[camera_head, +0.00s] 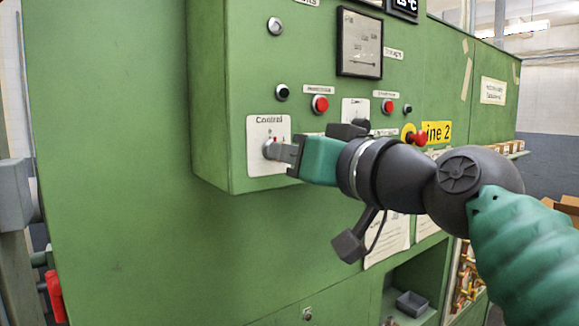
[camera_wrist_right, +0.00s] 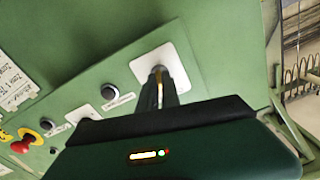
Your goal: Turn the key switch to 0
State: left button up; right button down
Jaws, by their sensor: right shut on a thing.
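The key switch (camera_head: 270,150) sits on a white plate labelled "Control" (camera_head: 260,170), low on the left of the green cabinet's control box. My right gripper (camera_head: 280,152) comes in from the right and is shut on the switch's key. In the right wrist view the switch (camera_wrist_right: 157,73) shows on its white plate, with the fingers (camera_wrist_right: 162,88) closed at it. The fingers hide part of the key, and I cannot read which mark it points to. My left gripper is not in view.
Red buttons (camera_head: 320,104), a dial meter (camera_head: 360,43) and a red emergency stop (camera_head: 418,139) by the "line 2" label (camera_head: 438,133) are on the same panel, close to my right arm. A grey post (camera_head: 15,240) stands at the left edge.

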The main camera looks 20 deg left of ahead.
jog(key=shift+w+f+n+b, duration=0.15)
jog(key=shift+n+b, duration=0.1)
jog(key=shift+n, duration=0.4)
jog(key=shift+s+f+n+b, duration=0.1)
jog(key=shift+f+n+b, duration=0.1)
jog(key=shift+n, duration=0.45)
jog(key=shift+r, duration=0.1)
